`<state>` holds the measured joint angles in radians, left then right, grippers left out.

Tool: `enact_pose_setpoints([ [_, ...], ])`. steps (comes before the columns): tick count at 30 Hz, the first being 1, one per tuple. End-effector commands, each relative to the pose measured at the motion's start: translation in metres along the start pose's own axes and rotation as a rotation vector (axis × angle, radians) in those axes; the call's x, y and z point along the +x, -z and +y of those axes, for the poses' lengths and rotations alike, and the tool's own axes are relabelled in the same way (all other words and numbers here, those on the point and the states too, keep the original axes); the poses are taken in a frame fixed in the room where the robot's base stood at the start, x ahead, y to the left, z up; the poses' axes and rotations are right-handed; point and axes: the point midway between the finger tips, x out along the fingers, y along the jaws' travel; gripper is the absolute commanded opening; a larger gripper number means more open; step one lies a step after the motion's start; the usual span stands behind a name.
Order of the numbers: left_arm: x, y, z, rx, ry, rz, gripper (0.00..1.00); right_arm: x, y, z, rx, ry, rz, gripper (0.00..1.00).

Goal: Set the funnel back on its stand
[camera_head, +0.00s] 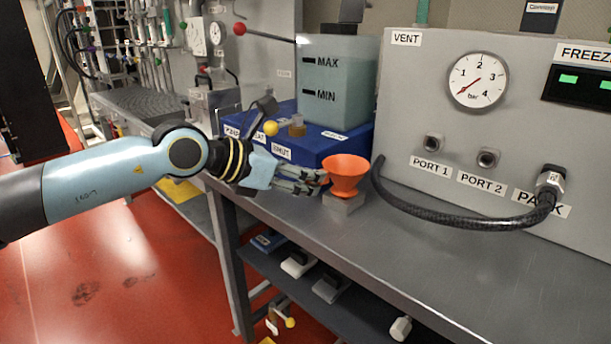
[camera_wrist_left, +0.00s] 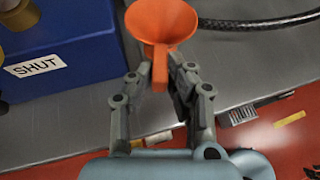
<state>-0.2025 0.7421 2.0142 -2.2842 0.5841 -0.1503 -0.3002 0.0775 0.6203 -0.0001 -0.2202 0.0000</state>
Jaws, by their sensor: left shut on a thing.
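The orange funnel (camera_head: 346,174) is upright with its wide mouth up, over the small grey block-shaped stand (camera_head: 343,202) on the bench. My left gripper (camera_head: 322,181) reaches in from the left and is shut on the funnel. The stand is hidden in that view. I cannot tell whether the funnel's stem is in the stand or just above it. My right gripper is not in view.
Behind the funnel is a blue box (camera_head: 325,145) with a MAX/MIN tank (camera_head: 337,85). A grey panel (camera_head: 400,110) with a gauge stands at the right. A black hose (camera_head: 450,222) curves close to the funnel's right. The bench (camera_head: 420,260) is clear in front.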

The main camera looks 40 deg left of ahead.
Motion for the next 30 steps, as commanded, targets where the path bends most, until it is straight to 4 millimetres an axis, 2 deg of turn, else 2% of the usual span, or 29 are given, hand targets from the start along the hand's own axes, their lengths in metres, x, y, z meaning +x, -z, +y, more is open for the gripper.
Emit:
enact_pose_setpoints([
  [11, 0.002, 0.004, 0.0, 0.001, 0.0, -0.001, 0.0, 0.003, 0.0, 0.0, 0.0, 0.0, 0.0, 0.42],
  [12, 0.002, 0.004, 0.0, 0.001, 0.0, 0.0, 0.18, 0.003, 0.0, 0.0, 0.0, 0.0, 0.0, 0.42],
  [18, 0.002, 0.004, 0.0, 0.001, 0.0, 0.0, 0.42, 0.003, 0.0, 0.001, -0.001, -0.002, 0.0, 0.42],
  [26, 0.001, 0.003, 0.0, 0.001, 0.0, 0.0, 0.42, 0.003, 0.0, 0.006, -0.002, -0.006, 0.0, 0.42],
  [30, -0.005, -0.009, 0.001, 0.007, 0.0, -0.001, 0.42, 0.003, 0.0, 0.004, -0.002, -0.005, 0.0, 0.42],
])
